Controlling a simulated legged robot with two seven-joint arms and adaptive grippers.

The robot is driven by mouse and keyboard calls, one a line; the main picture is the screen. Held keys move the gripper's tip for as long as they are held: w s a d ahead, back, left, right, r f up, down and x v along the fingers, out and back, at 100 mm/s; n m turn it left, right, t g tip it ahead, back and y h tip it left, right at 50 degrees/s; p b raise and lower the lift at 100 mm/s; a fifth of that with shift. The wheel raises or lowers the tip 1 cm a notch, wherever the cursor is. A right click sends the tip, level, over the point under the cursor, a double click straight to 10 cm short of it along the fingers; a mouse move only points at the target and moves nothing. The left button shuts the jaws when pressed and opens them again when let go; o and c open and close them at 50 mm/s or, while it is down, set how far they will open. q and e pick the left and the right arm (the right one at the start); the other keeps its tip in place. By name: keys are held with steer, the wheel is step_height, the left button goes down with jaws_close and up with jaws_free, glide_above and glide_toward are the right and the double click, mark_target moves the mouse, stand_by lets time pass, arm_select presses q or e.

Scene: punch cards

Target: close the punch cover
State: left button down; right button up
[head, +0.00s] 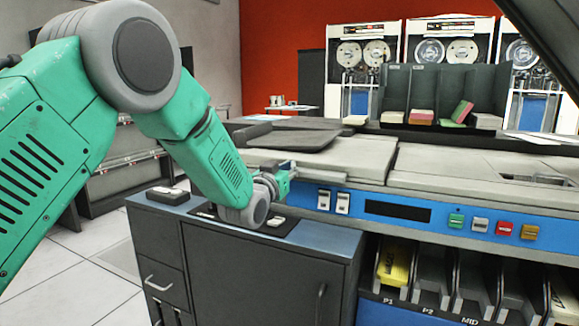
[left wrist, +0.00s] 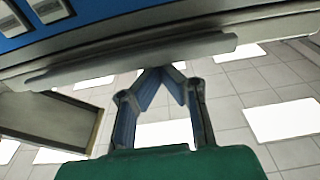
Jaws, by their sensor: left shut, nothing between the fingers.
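A large dark panel (head: 545,50) slants across the top right corner of the head view. It looks like the punch cover, raised and tilted, and most of it is outside the picture. My left gripper (head: 287,176) is at the left front edge of the punch machine (head: 340,160), just above the blue control strip (head: 400,212). In the left wrist view the left fingers (left wrist: 166,72) come together at their tips with nothing between them. The tips are right at a grey ledge (left wrist: 150,58); I cannot tell whether they touch it. My right gripper is not in view.
A dark cabinet (head: 240,265) with a blue-grey top stands below my left arm. Card slots, one with a yellow card stack (head: 394,266), are under the control strip. Several dark card holders (head: 425,85) stand behind the machine. Tiled floor (head: 100,255) is free at left.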

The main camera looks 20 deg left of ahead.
arm_select(q)
steer(key=shift+s+d+f, duration=0.15)
steer(key=shift+d+f, duration=0.05)
steer(key=shift+f, duration=0.8)
step_height(320, 180, up, 6)
steer(key=f+p, duration=0.1)
steer(key=p, duration=0.3)
steer(key=s+f, duration=0.3)
steer(key=s, duration=0.6)
steer(key=s+f+g+p, duration=0.3)
steer(key=s+f+g, duration=0.2)
steer(key=s+f, duration=0.55)
steer(key=s+f+g+p, duration=0.2)
steer(key=s+f+g, duration=0.4)
steer(key=f, duration=0.8)
steer(key=s+f+g+p, duration=0.1)
steer(key=s+f+g, duration=0.2)
steer(key=s, duration=1.1)
steer(key=s+f+g+p, duration=0.2)
steer(key=s+f+g, duration=0.2)
steer(key=s, duration=0.9)
steer(key=shift+s+d+f+g+y+p, duration=0.3)
steer(key=shift+s+d+f, duration=0.1)
steer(key=shift+d+f, duration=0.1)
